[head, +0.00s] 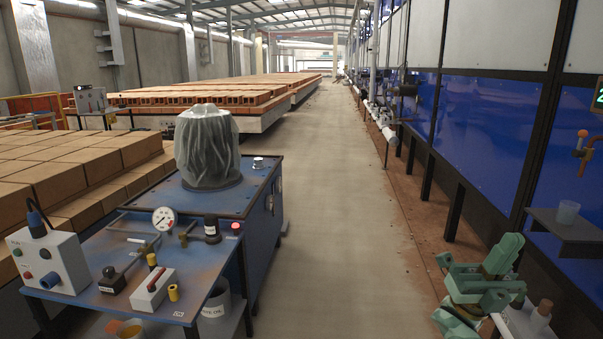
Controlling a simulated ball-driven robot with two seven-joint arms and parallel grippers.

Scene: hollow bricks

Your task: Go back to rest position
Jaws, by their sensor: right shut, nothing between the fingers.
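My right gripper (487,277), green, is at the lower right of the head view, above the floor and in front of the blue-panelled wall. It is shut and holds nothing. Part of its arm is cut off by the bottom edge. My left gripper is not in view.
A blue workbench (195,285) with a gauge (164,219), control boxes and a covered machine (207,146) stands at left. Brick stacks (80,180) lie behind it. A wall shelf (570,228) holding a cup (567,212) is at right. The middle aisle (335,220) is clear.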

